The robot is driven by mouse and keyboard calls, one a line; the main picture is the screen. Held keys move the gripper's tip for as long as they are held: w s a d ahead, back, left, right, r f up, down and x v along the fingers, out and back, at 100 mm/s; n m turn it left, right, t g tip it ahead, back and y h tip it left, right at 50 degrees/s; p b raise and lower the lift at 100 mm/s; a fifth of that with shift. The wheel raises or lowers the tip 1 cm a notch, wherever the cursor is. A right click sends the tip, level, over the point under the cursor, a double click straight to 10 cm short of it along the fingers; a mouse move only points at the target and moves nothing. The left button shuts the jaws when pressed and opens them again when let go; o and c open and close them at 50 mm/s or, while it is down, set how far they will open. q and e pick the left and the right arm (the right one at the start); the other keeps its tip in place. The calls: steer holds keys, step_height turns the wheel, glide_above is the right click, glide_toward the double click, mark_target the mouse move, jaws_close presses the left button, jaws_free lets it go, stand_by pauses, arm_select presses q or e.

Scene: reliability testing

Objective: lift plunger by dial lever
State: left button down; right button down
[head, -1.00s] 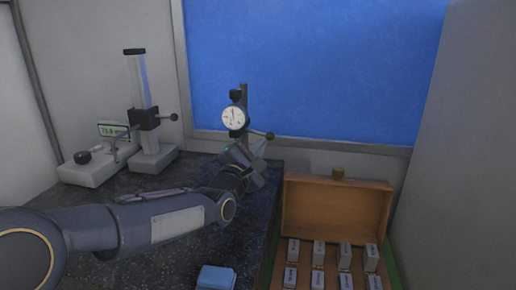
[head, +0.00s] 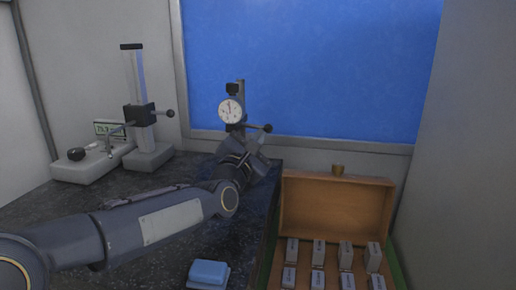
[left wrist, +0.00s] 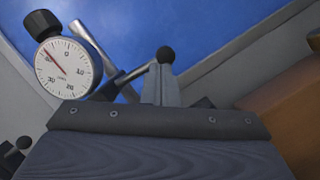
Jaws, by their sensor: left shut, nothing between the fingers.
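In the left wrist view, the dial face (left wrist: 65,67) is large at upper left. A rod with a black ball (head: 267,128) sticks out to the right of the post. My left gripper (head: 246,143) is shut and empty just below the dial. In the left wrist view, its fingers (left wrist: 160,90) overlap the black ball (left wrist: 165,54); contact is unclear. The plunger is hidden. My right gripper is out of view.
A height stand (head: 148,150) with a display unit (head: 90,165) stands at the left of the dark bench. A blue block (head: 208,273) lies at the front. An open wooden box (head: 335,210) with several grey blocks is on the right.

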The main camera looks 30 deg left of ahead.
arm_select(q)
steer(key=s+d+n+y+b, duration=0.2)
steer(key=s+n+y+b, duration=0.1)
steer(key=s+n+b, duration=0.4)
steer(key=shift+s+r+n, duration=0.15)
steer(key=shift+r+n, duration=0.1)
steer(key=shift+n, duration=0.35)
stand_by(0.4)
stand_by(0.5)
